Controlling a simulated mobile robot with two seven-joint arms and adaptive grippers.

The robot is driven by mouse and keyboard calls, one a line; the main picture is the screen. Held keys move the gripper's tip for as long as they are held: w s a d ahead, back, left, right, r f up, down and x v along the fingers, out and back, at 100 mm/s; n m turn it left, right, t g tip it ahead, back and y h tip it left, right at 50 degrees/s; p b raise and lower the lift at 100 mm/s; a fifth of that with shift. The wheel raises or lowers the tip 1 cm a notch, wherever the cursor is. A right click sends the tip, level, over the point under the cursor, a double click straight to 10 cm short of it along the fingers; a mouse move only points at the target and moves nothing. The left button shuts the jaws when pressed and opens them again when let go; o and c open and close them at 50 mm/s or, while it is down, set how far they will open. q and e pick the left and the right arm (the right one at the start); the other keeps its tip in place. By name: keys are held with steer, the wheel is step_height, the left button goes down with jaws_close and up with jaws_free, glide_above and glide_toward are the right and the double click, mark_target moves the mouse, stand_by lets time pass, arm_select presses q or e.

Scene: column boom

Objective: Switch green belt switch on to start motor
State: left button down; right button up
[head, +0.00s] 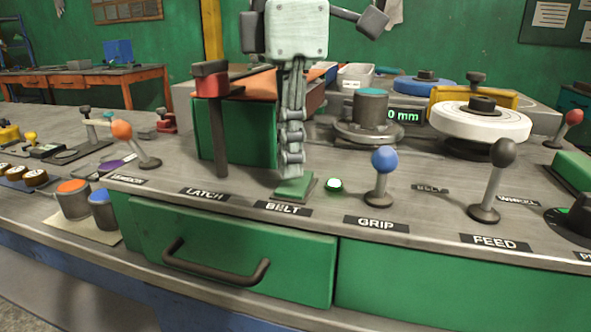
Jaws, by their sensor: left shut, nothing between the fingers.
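The green belt switch (296,189) sits on the bench top behind the BELT label (284,208). It is a small green paddle on a base. My left gripper (291,168) comes down from above, shut and empty, with its fingertips right at the top of the switch. I cannot tell whether they press on it or are just over it. The gripper hides the back of the switch. A small round lamp (334,185) just right of the switch glows pale green. My right gripper is not in view.
The red-topped latch lever (219,130) stands close left of the gripper. The blue-knobbed grip lever (382,172) and black-knobbed feed lever (492,180) stand to the right. A white disc (468,122) and a display (404,116) are behind. A drawer (235,255) is below.

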mark_target(291, 189)
arm_select(q)
steer(key=shift+r+p, duration=1)
steer(key=shift+r, duration=1.75)
